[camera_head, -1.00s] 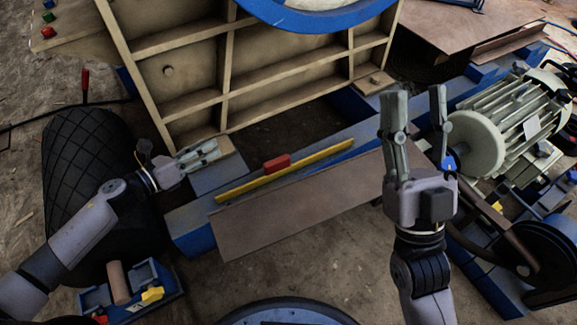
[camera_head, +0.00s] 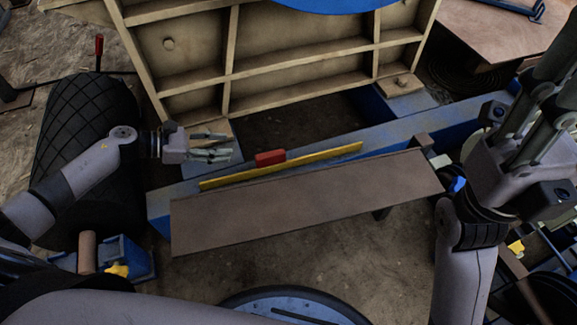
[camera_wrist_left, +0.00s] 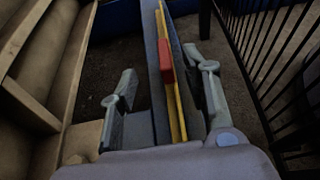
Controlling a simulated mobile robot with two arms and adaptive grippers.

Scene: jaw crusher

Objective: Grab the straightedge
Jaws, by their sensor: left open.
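The straightedge (camera_head: 312,163) is a long yellow strip with a red block-shaped grip (camera_head: 270,158). It lies along the blue beam, behind a brown plate. My left gripper (camera_head: 228,147) is open and empty near its left end, fingers pointing right. In the left wrist view, the straightedge (camera_wrist_left: 173,89) and its red grip (camera_wrist_left: 166,62) appear between the open fingers, nearer the right one. I see no contact with it. My right gripper (camera_head: 548,105) is at the right edge, cut off by the frame, away from the straightedge; its jaw opening is unclear.
The blue beam (camera_head: 395,132) and brown plate (camera_head: 300,200) run beside the straightedge. A beige ribbed frame (camera_head: 232,75) stands behind it, close to my left gripper. A black ridged cylinder (camera_head: 85,135) is at left.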

